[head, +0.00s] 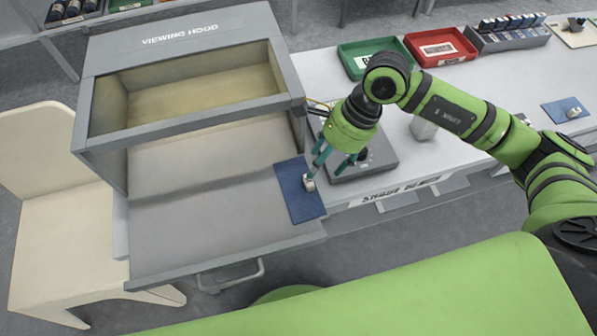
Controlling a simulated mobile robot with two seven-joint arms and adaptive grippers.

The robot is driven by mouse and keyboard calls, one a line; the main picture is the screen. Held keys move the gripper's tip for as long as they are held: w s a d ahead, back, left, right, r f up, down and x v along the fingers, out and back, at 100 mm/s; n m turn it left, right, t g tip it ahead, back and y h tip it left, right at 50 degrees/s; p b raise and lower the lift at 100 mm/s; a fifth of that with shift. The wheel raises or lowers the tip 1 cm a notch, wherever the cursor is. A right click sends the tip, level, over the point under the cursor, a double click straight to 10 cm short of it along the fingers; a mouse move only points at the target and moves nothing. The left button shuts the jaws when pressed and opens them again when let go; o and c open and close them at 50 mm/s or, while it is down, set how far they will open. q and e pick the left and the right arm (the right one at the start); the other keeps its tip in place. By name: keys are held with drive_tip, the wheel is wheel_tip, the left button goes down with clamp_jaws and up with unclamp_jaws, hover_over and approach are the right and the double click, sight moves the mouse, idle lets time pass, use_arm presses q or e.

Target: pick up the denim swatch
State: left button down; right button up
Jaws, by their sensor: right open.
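A dark blue denim swatch (301,203) lies flat at the right edge of the grey pull-out tray (190,236) of the viewing hood. A small pale metal block (309,184) sits on the swatch. My right gripper (324,171) is open, pointing down over the swatch's upper right side. One teal finger reaches down beside the block; I cannot tell whether it touches. The other finger is to the right, over the grey device. A second, smaller blue swatch (567,110) with a metal knob lies on the far right of the bench. My left gripper is out of view.
The viewing hood (190,44) rises behind the tray. A grey device (372,160) stands right of the swatch, close to my gripper. Green (362,62) and red (441,49) trays and a rack of bottles (507,38) line the back. A cream chair (52,235) stands left.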

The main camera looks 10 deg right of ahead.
sight(312, 180)
drive_tip(key=shift+s+a+f+p, duration=0.5)
drive_tip(key=shift+a+f+p, duration=0.1)
drive_tip(key=shift+f, duration=0.05)
drive_tip(key=x, duration=0.2)
drive_tip(key=p+x, duration=0.1)
drive_tip(key=x, duration=0.1)
drive_tip(key=shift+w, duration=0.25)
clamp_jaws()
